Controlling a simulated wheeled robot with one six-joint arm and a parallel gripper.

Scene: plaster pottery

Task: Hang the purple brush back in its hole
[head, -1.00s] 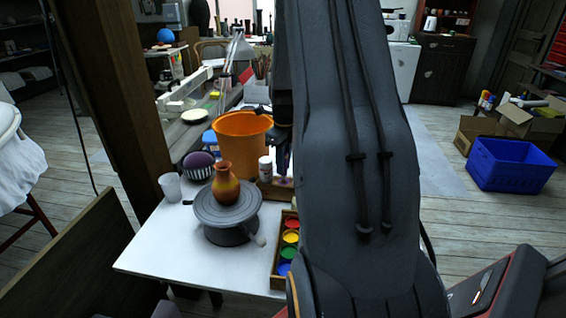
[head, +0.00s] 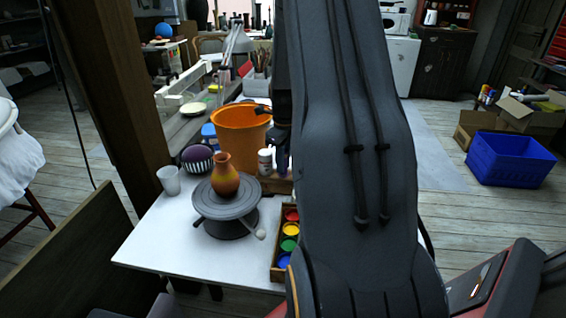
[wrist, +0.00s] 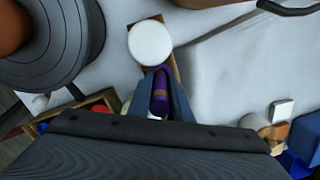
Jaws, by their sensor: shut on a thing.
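My gripper (wrist: 160,92) is shut on the purple brush (wrist: 159,93), which shows between the two blue-grey fingers in the wrist view. The brush is seen nearly end on, over or close to a narrow wooden piece (wrist: 171,52); I cannot tell whether they touch. In the head view my arm hides most of the gripper, and only a dark part with a little purple shows left of the arm. A low wooden block (head: 276,185) stands there on the table. No hole can be made out in either view.
A white-lidded jar (wrist: 150,42) stands just beyond the fingertips. An orange bucket (head: 239,142), a terracotta vase (head: 224,176) on a grey turntable (head: 226,203), and a paint box (head: 276,263) are close by. The white table (head: 160,240) is clear at front left.

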